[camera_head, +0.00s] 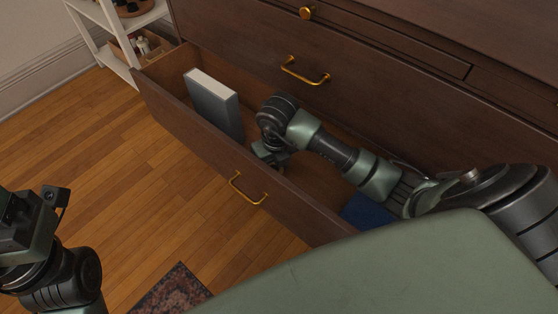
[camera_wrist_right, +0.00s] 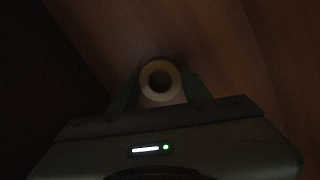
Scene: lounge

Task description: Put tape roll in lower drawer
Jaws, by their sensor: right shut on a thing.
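The lower drawer (camera_head: 215,161) is pulled open, with its brass handle (camera_head: 248,188) on the front. My right gripper (camera_head: 270,154) reaches down inside the drawer, just right of a grey book-like box. In the right wrist view, my right gripper (camera_wrist_right: 160,92) is shut on a pale tape roll (camera_wrist_right: 145,81), its round hole facing the camera. The wooden drawer surface is close beyond it. The tape roll is hidden in the head view. My left gripper (camera_head: 25,228) is at the left edge over the floor; its fingers cannot be made out.
The grey box with a white top (camera_head: 213,103) stands upright in the drawer's left part. A dark blue thing (camera_head: 366,212) lies in its right part. The closed upper drawer (camera_head: 350,75) overhangs behind. A white shelf (camera_head: 112,42) stands left; a patterned rug (camera_head: 172,292) lies in front.

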